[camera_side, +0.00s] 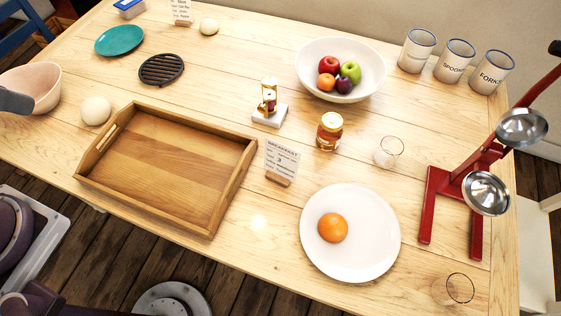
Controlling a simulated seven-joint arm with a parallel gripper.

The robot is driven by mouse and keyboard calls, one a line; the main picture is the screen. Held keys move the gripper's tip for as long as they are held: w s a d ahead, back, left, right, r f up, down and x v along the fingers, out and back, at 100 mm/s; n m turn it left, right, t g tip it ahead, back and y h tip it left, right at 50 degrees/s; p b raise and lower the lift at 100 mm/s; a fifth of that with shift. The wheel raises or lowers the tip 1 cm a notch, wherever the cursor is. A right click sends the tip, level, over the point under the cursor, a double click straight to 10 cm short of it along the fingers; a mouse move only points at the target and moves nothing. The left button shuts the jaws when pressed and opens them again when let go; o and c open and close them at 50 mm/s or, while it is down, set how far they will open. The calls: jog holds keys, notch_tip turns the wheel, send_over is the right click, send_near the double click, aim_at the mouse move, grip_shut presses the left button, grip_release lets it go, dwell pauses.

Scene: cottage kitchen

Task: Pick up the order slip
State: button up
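A printed white card headed BREAKFAST (282,157) stands upright in a small wooden holder (278,179) near the middle of the table. It is just right of the wooden tray and up-left of the white plate. A second printed card (181,9) stands in a similar holder at the far edge, partly cut off by the frame. I cannot tell which card is the order slip. My gripper's fingers are not in view. A grey shape at the left edge, by the pink bowl, is cut off and I cannot tell what it is.
The wooden tray (107,185) is empty. The white plate (373,263) holds an orange (333,228). A timer on a white base (269,115), a jar (330,131) and a clear glass (388,152) stand behind the BREAKFAST card. A red press (432,205) stands right.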

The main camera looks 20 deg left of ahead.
jog(key=shift+c, duration=0.9)
jog(key=shift+r, duration=0.1)
